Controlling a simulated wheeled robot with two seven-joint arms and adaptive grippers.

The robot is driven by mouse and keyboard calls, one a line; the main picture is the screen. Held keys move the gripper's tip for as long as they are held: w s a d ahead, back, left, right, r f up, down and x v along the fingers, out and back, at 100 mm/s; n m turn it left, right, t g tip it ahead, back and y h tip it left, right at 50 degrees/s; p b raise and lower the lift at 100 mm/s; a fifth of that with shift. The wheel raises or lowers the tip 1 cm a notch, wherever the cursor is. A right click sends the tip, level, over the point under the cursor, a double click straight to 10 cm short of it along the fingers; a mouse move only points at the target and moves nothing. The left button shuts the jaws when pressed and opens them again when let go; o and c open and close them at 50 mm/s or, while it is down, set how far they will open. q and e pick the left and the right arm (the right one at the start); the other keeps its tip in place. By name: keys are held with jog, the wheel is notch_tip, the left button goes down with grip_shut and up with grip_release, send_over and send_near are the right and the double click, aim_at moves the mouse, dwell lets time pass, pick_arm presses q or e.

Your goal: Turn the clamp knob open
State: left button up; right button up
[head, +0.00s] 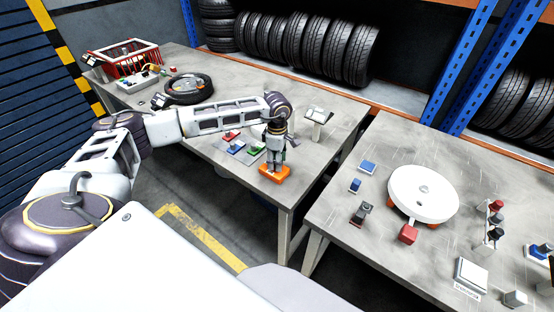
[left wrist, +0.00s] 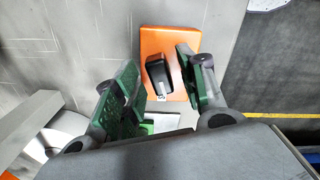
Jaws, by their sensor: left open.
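A black knob (left wrist: 158,72) stands on an orange base plate in the left wrist view (left wrist: 168,42). The orange base (head: 275,174) also shows in the head view, near the front corner of the left table; there my gripper hides the knob. My left gripper (head: 274,160) points down over the orange base. In the left wrist view its green-padded fingers (left wrist: 160,75) are spread apart, and the knob shows between them. I cannot tell how far above the knob the fingertips are. My right gripper is not in view.
Red, blue and green blocks (head: 238,147) lie left of my gripper. A tilted white panel (head: 318,115) stands behind it to the right. A tyre (head: 190,88) and red crate (head: 126,60) sit farther back. The right table holds a white disc (head: 422,190) and several knobs. A gap separates the tables.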

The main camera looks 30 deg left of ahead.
pick_arm(q)
jog(key=shift+f, duration=0.1)
grip_shut()
